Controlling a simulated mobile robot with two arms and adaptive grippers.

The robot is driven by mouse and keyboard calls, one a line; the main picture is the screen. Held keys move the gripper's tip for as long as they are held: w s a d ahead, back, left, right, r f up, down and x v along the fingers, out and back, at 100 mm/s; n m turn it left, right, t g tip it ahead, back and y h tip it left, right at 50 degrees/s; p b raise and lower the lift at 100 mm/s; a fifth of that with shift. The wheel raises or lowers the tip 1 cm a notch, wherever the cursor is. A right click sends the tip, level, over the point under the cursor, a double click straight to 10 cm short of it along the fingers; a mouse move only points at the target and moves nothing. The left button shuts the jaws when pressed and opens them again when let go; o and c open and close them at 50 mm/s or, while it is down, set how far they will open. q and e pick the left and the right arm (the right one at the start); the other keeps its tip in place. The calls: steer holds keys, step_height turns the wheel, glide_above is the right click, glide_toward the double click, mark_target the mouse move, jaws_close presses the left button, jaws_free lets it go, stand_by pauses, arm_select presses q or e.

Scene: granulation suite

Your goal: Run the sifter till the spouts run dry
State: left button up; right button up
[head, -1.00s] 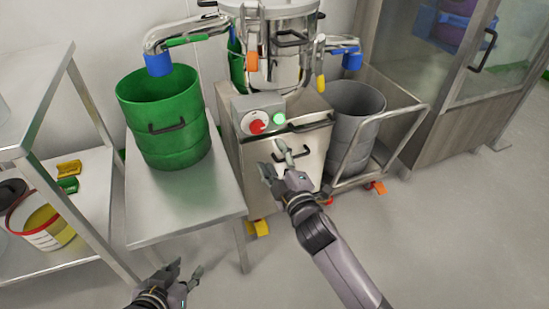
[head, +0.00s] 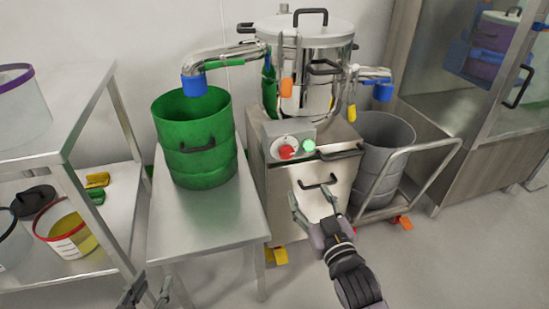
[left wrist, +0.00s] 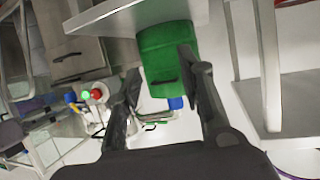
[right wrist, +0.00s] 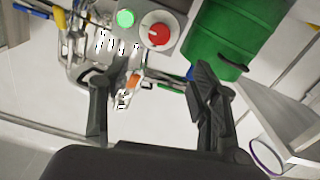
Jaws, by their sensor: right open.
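The steel sifter (head: 318,75) stands on a cabinet against the wall. Its control box carries a red knob (head: 286,152) and a bright green button (head: 309,146), also seen in the right wrist view. The left spout (head: 194,86) has a blue end above the green drum (head: 195,165); the right spout (head: 382,91) has a blue end above the grey drum (head: 384,140). I see no stream under either spout. My right gripper (head: 311,206) is open and empty, below and in front of the control box. My left gripper (head: 146,292) is open and empty at the bottom edge.
The green drum stands on a steel table (head: 210,228). The grey drum is on a trolley (head: 440,155) with orange-red casters. A shelf rack (head: 75,110) with tubs is at left, a glass-door cabinet (head: 460,120) at right. The floor in front is clear.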

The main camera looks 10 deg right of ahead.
steer(key=b, duration=0.2)
glide_toward(288, 155)
steer(key=w, duration=0.2)
steer(key=w+b, duration=0.1)
steer(key=w, duration=0.5)
steer(key=shift+w+a+b, duration=0.2)
steer(key=shift+b, duration=0.15)
arm_select(q)
step_height(288, 155, up, 16)
steer(key=d+t+h, duration=0.2)
steer(key=t+h, duration=0.1)
steer(key=t, duration=0.7)
steer(key=shift+d+r+h, duration=0.15)
steer(key=shift+d+h, duration=0.05)
steer(key=shift+h, duration=0.1)
arm_select(e)
steer(key=shift+w+r, duration=0.1)
steer(key=shift+w, duration=0.25)
arm_select(q)
steer(key=shift+s, duration=0.1)
arm_select(e)
steer(key=shift+c, duration=0.5)
steer(key=c, duration=1)
